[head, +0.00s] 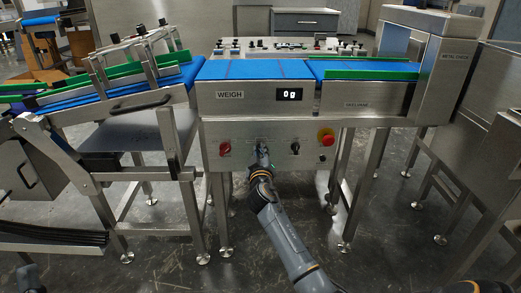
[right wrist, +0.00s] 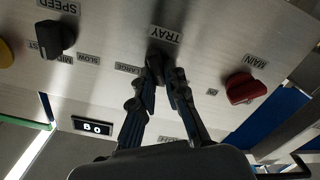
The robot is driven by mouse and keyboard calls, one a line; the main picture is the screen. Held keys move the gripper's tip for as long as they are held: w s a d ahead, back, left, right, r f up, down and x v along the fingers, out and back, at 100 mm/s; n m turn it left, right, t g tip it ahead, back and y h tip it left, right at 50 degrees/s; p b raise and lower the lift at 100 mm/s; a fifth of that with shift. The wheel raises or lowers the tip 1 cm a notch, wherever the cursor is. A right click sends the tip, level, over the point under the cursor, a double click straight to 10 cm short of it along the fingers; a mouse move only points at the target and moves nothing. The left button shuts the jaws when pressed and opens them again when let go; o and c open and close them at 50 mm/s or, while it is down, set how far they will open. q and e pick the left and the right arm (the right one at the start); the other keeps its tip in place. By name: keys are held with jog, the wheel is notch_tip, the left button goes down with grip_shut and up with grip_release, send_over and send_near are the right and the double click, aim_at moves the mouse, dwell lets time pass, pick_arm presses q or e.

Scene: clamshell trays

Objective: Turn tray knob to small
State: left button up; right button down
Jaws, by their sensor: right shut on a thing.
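The black tray knob (right wrist: 158,57) sits under the upside-down TRAY label (right wrist: 167,40) in the right wrist view. My right gripper (right wrist: 164,74) is shut on this knob, one finger on each side. In the head view my right gripper (head: 262,157) reaches the front panel (head: 245,132) from below and mostly hides the knob. A LARGE label (right wrist: 127,68) shows beside the knob in the wrist view. Another label is partly covered by the fingers. Which way the knob points is hard to tell. My left gripper is not in view.
A red MAIN knob (head: 225,149) is left of the gripper, a black SPEED knob (head: 295,148) right, and a red stop button (head: 326,136) beyond. The weigh display (head: 289,94) reads 0 g above. Steel legs (head: 223,210) flank the floor space below.

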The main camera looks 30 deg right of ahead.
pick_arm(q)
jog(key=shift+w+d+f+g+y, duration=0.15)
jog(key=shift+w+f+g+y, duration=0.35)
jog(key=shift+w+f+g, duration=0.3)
pick_arm(e)
jog(key=shift+a+f+n, duration=0.1)
jog(key=shift+n, duration=1.1)
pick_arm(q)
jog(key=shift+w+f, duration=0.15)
pick_arm(e)
jog(key=c, duration=1.4)
grip_release()
jog(key=shift+o, duration=0.2)
jog(key=v, duration=1.2)
